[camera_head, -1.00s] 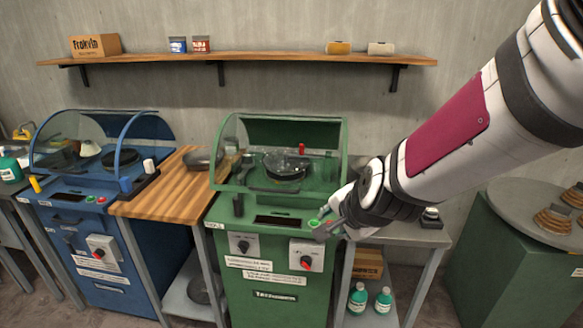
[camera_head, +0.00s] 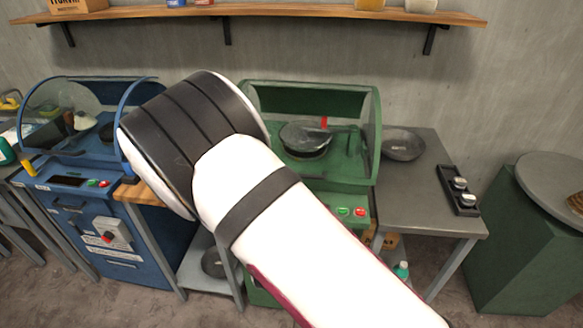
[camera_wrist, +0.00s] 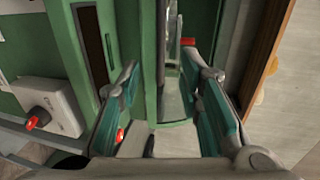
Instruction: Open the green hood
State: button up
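The green hood (camera_head: 376,130) is a green frame with clear panels over the green machine's bowl area. It looks down over the round dark plate (camera_head: 305,138). In the head view my arm covers the hood's left front and my gripper is hidden behind it. In the wrist view my gripper (camera_wrist: 161,66) is open, its two teal-padded fingers spread. A thin upright edge of the hood (camera_wrist: 161,45) shows between the fingers; I cannot tell if either finger touches it. The green machine's front (camera_wrist: 65,35) lies to the left in that view.
A blue machine (camera_head: 110,235) with its own clear hood stands at left. A grey table (camera_head: 415,205) at right holds a metal bowl (camera_head: 403,144) and a black tray with knobs (camera_head: 459,190). A wall shelf (camera_head: 270,13) runs above. A red-knobbed switch box (camera_wrist: 50,105) is near my gripper.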

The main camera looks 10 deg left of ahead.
jog(key=x, duration=1.4)
jog(key=shift+r, duration=0.1)
grip_shut()
